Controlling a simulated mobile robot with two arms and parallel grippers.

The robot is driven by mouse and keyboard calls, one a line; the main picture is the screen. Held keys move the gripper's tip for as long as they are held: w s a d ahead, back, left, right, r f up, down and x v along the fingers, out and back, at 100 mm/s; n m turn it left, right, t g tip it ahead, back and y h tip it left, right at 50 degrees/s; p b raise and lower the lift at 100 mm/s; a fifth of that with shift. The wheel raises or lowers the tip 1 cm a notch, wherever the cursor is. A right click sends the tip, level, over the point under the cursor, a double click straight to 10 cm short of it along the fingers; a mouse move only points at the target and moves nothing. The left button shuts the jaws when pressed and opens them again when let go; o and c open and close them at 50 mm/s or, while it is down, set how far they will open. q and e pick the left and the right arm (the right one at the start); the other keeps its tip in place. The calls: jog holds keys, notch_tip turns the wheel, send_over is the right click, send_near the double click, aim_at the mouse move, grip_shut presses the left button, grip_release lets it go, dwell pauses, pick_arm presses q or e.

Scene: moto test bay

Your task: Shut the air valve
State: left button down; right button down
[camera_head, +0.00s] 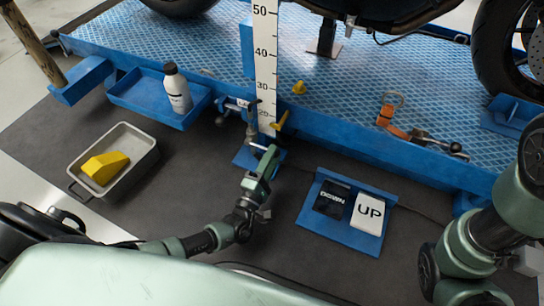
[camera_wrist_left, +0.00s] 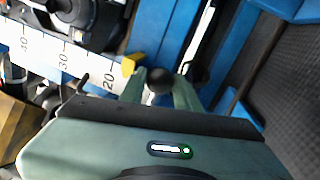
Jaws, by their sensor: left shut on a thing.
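My left gripper (camera_head: 268,152) is at the front edge of the blue lift platform, just below the foot of the white height scale. In the left wrist view its two green fingers (camera_wrist_left: 160,88) are closed on a dark round knob (camera_wrist_left: 160,79), with a pale bar beside it. The knob appears to belong to the air valve's lever; the fingers hide much of it. In the head view, metal fittings (camera_head: 250,118) stand just left of the scale, above the gripper. I cannot tell the valve's body or lever angle clearly. My right arm shows at the right; its gripper does not.
A blue tray (camera_head: 140,98) with a bottle (camera_head: 177,88) and a grey bin (camera_head: 150,163) are left. A blue pedal plate (camera_head: 371,242) marked UP lies right on the dark mat.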

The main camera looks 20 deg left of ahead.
pick_arm(q)
jog(key=shift+f, duration=0.15)
jog(key=c, duration=1)
grip_release()
jog(key=shift+c, duration=0.2)
jog(key=p+v, duration=0.3)
jog(key=v, duration=0.4)
jog(key=shift+s, duration=0.45)
